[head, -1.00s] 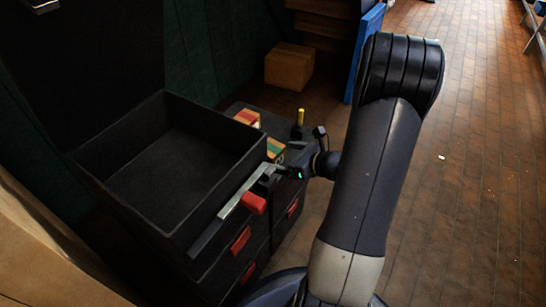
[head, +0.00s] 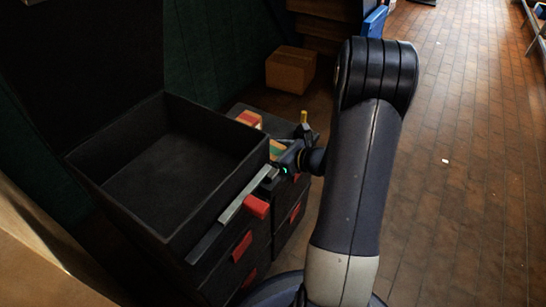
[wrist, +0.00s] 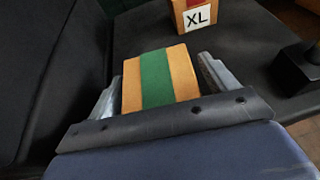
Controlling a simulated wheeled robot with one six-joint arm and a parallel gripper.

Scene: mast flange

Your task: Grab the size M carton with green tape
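A tan carton with a green tape stripe (wrist: 158,82) sits on a dark cabinet top in the wrist view. In the head view it is partly hidden behind my gripper (head: 277,150). No size mark shows on its visible face. My gripper (wrist: 160,68) is open, with one finger on each side of this carton. Narrow gaps seem to show between carton and fingers; contact is hard to tell.
A carton with red tape marked XL (wrist: 196,15) stands just beyond. A yellow-topped upright object (head: 304,118) stands close by. A plain brown box (head: 290,70) sits farther back.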

